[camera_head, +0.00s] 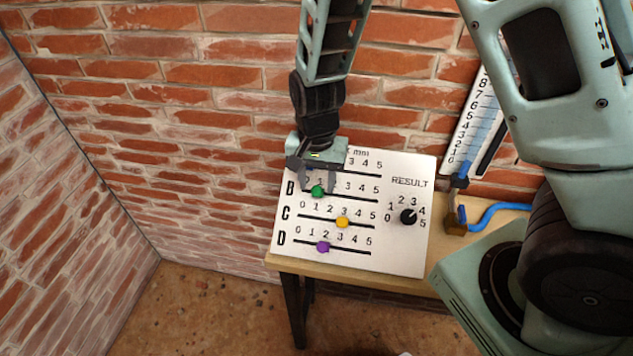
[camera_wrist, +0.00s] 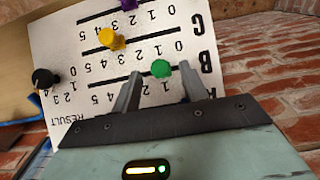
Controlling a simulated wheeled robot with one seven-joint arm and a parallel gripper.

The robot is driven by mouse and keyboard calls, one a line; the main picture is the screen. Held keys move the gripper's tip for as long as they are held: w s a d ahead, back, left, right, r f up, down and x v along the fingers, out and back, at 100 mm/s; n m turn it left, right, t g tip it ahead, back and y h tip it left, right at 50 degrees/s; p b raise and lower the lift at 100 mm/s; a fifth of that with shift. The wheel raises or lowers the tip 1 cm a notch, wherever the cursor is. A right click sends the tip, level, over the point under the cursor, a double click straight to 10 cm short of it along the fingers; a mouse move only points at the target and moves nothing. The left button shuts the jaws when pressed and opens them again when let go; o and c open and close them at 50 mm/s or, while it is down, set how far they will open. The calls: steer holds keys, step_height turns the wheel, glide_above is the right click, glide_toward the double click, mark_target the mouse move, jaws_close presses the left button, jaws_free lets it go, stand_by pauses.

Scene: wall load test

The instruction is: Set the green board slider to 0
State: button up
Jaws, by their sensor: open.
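The white slider board (camera_head: 365,262) leans against the brick wall on a table. The green slider knob (camera_head: 317,191) is in row B, near the 1 mark; it also shows in the wrist view (camera_wrist: 160,68). My gripper (camera_head: 314,180) is in front of the upper left of the board, pointing at row B. In the wrist view its open fingers (camera_wrist: 160,76) stand on either side of the green knob, with visible gaps. Whether the fingertips reach the board is unclear. The gripper hides much of row A and its knob, and part of the row B numbers.
The yellow knob (camera_head: 342,222) in row C is near 3, and the purple knob (camera_head: 323,247) in row D is near 2. A black RESULT dial (camera_head: 408,216) is at the right. A blue cable (camera_head: 492,212) and a scale (camera_head: 476,115) are beyond it. Floor at left is clear.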

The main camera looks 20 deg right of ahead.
mark_target(301, 200)
steer(key=shift+f, duration=0.7)
jaws_close()
steer(key=shift+w+a+p, duration=0.35)
steer(key=shift+w+a, duration=0.2)
steer(key=shift+a, duration=0.2)
steer(key=shift+w+a+p, duration=0.3)
steer(key=shift+w+a, duration=0.25)
steer(key=shift+a, duration=0.15)
jaws_free()
steer(key=shift+a, duration=0.1)
step_height(301, 200, up, 18)
steer(key=b, duration=0.2)
steer(key=shift+f, duration=0.25)
